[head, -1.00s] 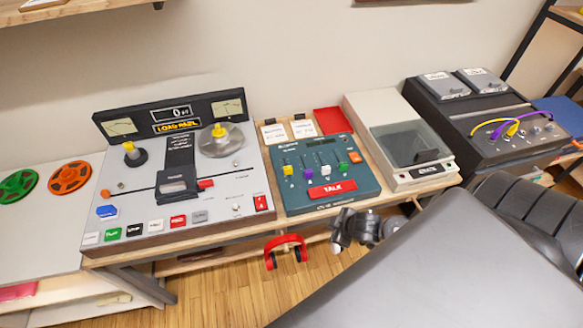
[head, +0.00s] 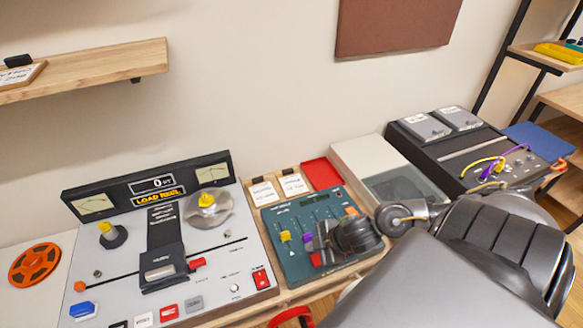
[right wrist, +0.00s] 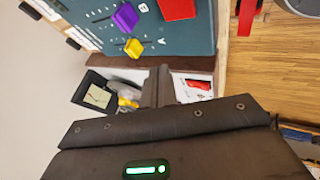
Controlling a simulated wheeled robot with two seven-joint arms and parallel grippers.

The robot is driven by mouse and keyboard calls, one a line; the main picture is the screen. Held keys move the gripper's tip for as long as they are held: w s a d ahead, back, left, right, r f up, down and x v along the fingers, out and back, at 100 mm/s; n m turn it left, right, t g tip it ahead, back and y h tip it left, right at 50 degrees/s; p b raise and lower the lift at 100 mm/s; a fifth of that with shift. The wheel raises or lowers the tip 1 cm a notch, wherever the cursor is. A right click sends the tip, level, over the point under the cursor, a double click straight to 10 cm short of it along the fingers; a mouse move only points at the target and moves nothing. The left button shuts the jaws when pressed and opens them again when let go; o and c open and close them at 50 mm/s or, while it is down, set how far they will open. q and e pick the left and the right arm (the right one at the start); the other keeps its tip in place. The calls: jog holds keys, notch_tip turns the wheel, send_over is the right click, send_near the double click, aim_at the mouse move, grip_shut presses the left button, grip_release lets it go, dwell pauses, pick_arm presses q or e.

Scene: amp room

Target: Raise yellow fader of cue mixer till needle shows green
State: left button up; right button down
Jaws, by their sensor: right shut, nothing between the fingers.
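The teal cue mixer (head: 283,262) stands on the bench right of the tape machine. Its yellow fader (head: 285,236) is the leftmost coloured knob; it also shows in the right wrist view (right wrist: 134,48). A purple fader (head: 308,240) sits just right of it. My right gripper (head: 326,238) is shut and empty over the mixer, right of the purple fader in the head view, and covers the mixer's right part. In the right wrist view its fingers (right wrist: 159,75) point towards the mixer, apart from the yellow fader. No needle on the mixer can be read. My left gripper is not in view.
A tape machine (head: 262,245) with two meters stands left of the mixer. Cards and a red tray (head: 321,173) lie behind it. A lidded deck (head: 365,155) and a black patch unit (head: 470,150) stand right. Red headphones (head: 290,316) hang at the front edge.

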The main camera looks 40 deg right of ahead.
aim_at(286, 236)
jog(key=x, duration=0.7)
jog(key=shift+w+f, duration=0.15)
jog(key=shift+w, duration=0.3)
jog(key=w+p, duration=0.2)
jog(key=shift+w+d+f, duration=0.1)
jog(key=shift+w+d, duration=0.3)
jog(key=shift+w+d+f, duration=0.1)
jog(key=shift+w+d, duration=0.1)
jog(key=shift+w, duration=0.25)
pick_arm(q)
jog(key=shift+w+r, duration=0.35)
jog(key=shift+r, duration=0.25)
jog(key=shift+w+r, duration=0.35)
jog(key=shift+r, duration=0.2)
pick_arm(e)
jog(key=shift+w+d+p, duration=0.2)
jog(key=shift+w+p, duration=0.15)
jog(key=shift+w, duration=0.3)
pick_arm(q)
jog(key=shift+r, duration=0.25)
pick_arm(e)
jog(key=shift+w, duration=0.1)
